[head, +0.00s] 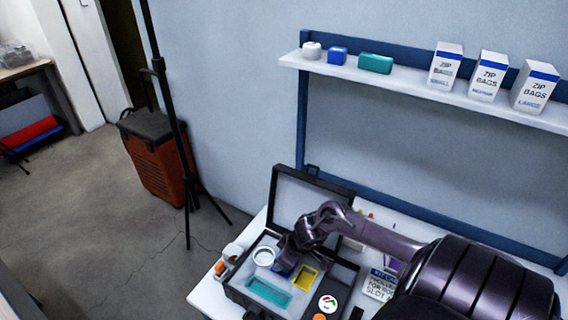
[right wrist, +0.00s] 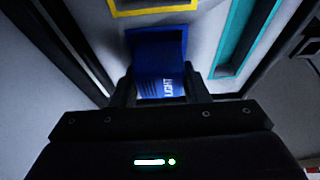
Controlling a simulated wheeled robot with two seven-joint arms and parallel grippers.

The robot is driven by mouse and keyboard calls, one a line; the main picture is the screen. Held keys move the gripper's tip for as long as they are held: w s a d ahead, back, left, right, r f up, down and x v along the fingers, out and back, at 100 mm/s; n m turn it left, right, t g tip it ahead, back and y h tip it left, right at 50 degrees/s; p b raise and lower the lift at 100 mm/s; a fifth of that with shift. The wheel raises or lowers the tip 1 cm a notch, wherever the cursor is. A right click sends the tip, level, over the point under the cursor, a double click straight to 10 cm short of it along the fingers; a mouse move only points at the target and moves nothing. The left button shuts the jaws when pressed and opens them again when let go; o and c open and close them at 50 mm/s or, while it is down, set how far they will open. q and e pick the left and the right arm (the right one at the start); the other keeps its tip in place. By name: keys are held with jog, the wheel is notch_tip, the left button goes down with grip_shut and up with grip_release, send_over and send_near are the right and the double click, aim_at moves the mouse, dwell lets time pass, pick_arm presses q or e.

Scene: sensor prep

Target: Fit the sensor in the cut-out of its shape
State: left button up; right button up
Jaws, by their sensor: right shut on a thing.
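The sensor (right wrist: 160,82) is a blue block with white lettering. It sits between the two fingers of my right gripper (right wrist: 160,92), which is shut on it. The gripper (head: 284,262) is over the open black case (head: 237,292). In the right wrist view, a blue-edged cut-out (right wrist: 155,37) lies directly beyond the sensor and is partly hidden by it. I cannot tell how far the sensor is inside it. Other cut-outs are yellow (head: 306,277), teal (head: 268,291) and round white (head: 264,256). My left gripper is not in view.
The case lid (head: 300,195) stands open behind. Small items (head: 222,267) are left of the case, and a printed box (head: 379,285) is to its right. A wall shelf (head: 390,82) holds bags boxes and small blocks. A tripod (head: 183,150) stands left of the table.

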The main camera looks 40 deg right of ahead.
jog(key=shift+f, duration=0.35)
dwell(0.7)
jog(key=shift+p, duration=0.65)
jog(key=shift+f+p, duration=0.3)
dwell(1.3)
jog(key=o, duration=1.3)
jog(key=shift+c, duration=0.2)
notch_tip(320, 180, up, 7)
jog(key=p, duration=0.8)
